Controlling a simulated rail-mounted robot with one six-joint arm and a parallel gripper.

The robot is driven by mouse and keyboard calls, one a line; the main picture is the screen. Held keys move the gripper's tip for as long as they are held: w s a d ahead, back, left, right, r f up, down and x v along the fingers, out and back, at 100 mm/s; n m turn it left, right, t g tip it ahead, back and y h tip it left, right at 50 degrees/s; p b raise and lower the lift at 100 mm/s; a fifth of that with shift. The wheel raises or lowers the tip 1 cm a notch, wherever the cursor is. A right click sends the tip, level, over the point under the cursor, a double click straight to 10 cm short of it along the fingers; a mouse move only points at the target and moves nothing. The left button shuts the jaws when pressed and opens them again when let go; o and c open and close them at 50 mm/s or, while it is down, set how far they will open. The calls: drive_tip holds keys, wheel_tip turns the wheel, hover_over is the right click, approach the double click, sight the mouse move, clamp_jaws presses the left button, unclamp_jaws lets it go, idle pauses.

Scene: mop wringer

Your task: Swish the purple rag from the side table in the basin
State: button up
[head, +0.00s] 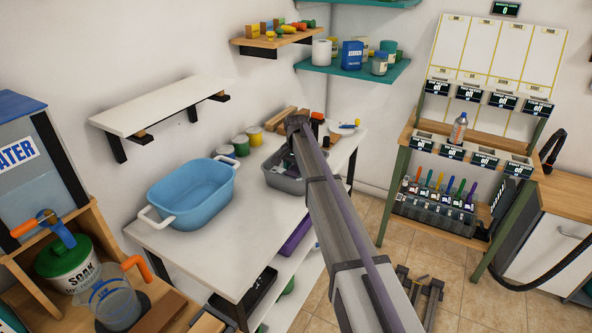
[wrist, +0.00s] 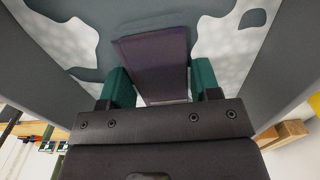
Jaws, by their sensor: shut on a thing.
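My gripper (wrist: 161,84) has two green fingers, which show on either side of a dark purple rag (wrist: 150,54) in the wrist view; they are shut on it. The rag hangs between grey walls, over a pale floor with dark grey patches. In the head view my arm reaches down to a grey tub (head: 285,183) on the white table (head: 215,248), and my forearm hides part of the tub. A larger blue basin (head: 192,196) with white handles stands to the left on the same table. I cannot tell whether the rag touches the tub's floor.
Several paint-like cans (head: 240,146) stand behind the blue basin. A wall shelf (head: 160,98) hangs above it. A water tank (head: 35,165) and a soak bucket (head: 66,262) are at the left. The tabletop front is clear.

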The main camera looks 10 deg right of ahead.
sight(292, 173)
idle(0.3)
drive_tip(key=shift+s+a, duration=0.95)
drive_tip(key=shift+s, duration=0.25)
drive_tip(key=shift+w+d+f, duration=0.1)
drive_tip(key=shift+w+d, duration=0.85)
drive_tip(key=shift+w, duration=0.25)
drive_tip(key=shift+w+d, duration=0.9)
drive_tip(key=shift+w, duration=0.25)
drive_tip(key=shift+s+a, duration=0.95)
drive_tip(key=shift+s, duration=0.25)
idle(0.5)
wheel_tip(292, 173, up, 10)
drive_tip(key=p, duration=1)
drive_tip(key=shift+f, duration=0.1)
idle(0.9)
